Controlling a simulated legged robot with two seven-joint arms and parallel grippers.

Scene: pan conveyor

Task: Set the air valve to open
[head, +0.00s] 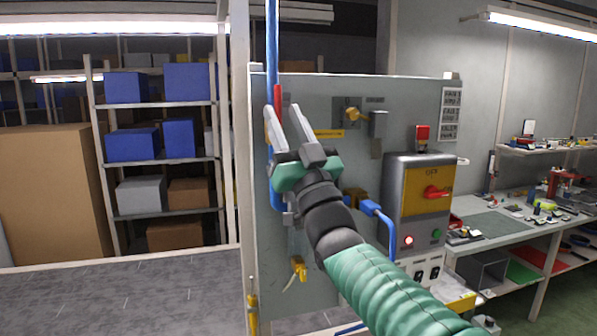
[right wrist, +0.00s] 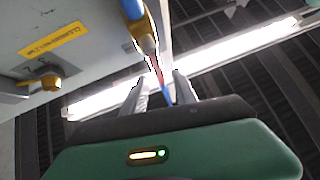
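The blue air pipe (head: 271,45) runs vertically down the left part of the grey panel. A red lever (head: 277,96), which looks like the air valve's handle, stands upright close beside the pipe. My right gripper (head: 282,110) is open, with its two fingers pointing up around the lever's lower part. In the right wrist view the red lever (right wrist: 156,72) shows between the spread fingertips (right wrist: 158,84), below a blue and brass-grey fitting (right wrist: 148,42). I cannot tell whether a finger touches the lever. The valve body is largely hidden by my gripper. My left gripper is not in view.
The panel (head: 310,95) carries a yellow label (head: 328,133), a brass fitting (head: 351,113) and a control box (head: 420,195) with a red rotary switch. A blue hose (head: 380,218) hangs near my right arm. Shelves stand left; a workbench (head: 500,225) stands right.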

